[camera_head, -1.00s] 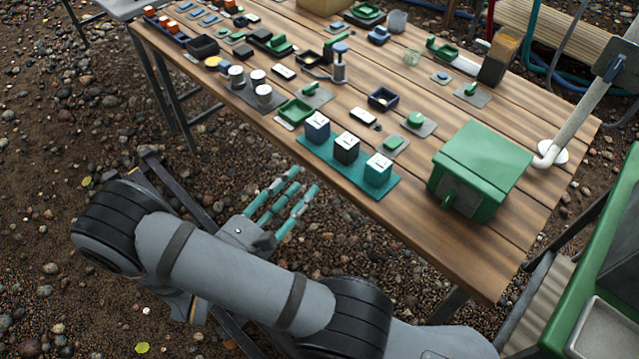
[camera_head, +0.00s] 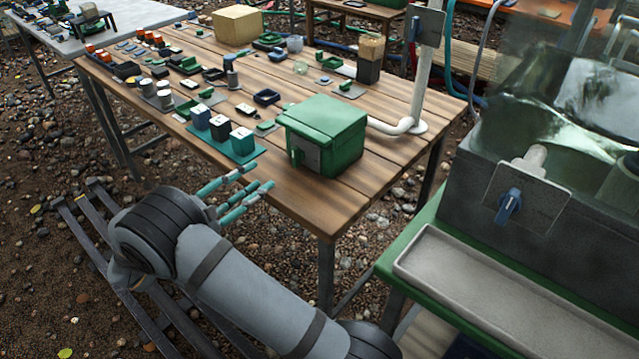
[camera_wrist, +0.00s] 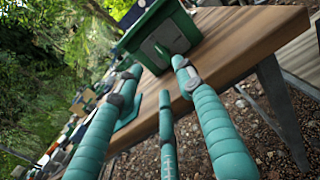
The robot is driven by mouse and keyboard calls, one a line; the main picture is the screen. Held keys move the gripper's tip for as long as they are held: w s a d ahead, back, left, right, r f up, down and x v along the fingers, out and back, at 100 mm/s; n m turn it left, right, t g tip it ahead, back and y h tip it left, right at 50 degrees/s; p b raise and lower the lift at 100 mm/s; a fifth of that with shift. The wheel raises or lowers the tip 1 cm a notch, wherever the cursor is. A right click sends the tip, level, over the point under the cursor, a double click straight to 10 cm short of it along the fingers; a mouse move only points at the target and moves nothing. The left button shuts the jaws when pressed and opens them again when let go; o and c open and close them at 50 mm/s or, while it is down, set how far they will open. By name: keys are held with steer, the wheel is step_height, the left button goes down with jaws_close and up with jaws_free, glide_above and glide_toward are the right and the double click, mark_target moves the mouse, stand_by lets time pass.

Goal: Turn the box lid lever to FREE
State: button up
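A green box (camera_head: 328,132) with a closed lid stands near the front right edge of the wooden table. A grey plate (camera_head: 308,157) on its front carries a small green lever (camera_head: 296,157). In the wrist view the box (camera_wrist: 158,27) is at the top, with the grey plate and lever (camera_wrist: 162,52) facing me. Any lettering by the lever is too small to read. My gripper (camera_head: 254,178) has teal fingers spread apart and empty, off the table's front edge, left of the box and not touching it. The fingers also show in the wrist view (camera_wrist: 160,85).
A teal tray with blue, black and teal cubes (camera_head: 221,128) sits left of the box. A pale pipe (camera_head: 397,126) stands behind its right side. The wooden table (camera_head: 290,190) is clear in front of the box. A grey tank with a blue knob (camera_head: 508,205) stands at right.

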mark_target(297, 156)
steer(key=b+x, duration=0.2)
steer(key=x, duration=0.8)
steer(key=shift+w+d, duration=0.15)
steer(key=shift+d, duration=0.05)
steer(key=shift+c, duration=0.7)
steer(key=c, duration=0.7)
steer(key=shift+c, duration=0.6)
